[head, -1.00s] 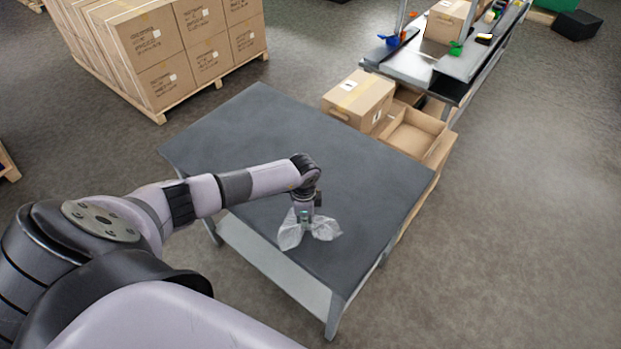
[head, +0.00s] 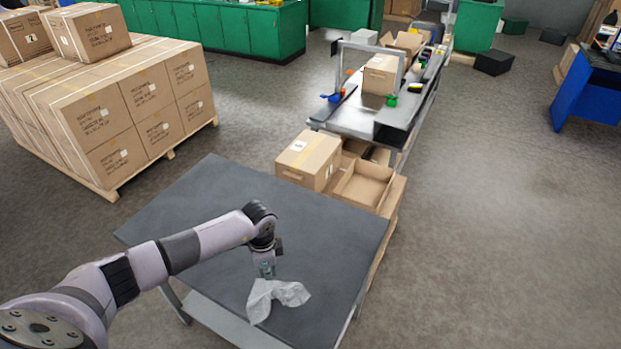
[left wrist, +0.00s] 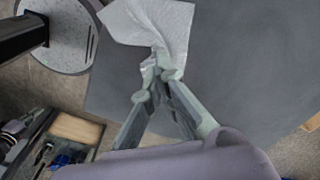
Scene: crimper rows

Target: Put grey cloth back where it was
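The grey cloth (head: 277,293) is pale, thin and crumpled, and shows at the front part of the dark grey table (head: 200,210). My left gripper (head: 267,271) points down at the top of the cloth. In the left wrist view the fingertips (left wrist: 158,88) come together on a bunched part of the cloth (left wrist: 155,25), and the rest spreads beyond them. Whether the cloth's lower edges touch the tabletop is hard to tell. My right gripper is in neither view.
The rest of the tabletop is bare. A closed carton (head: 309,160) and an open carton (head: 363,187) stand beyond its far right edge. A long workbench (head: 345,118) extends behind them. Stacked cartons (head: 110,110) on a pallet stand at the left. Open floor lies to the right.

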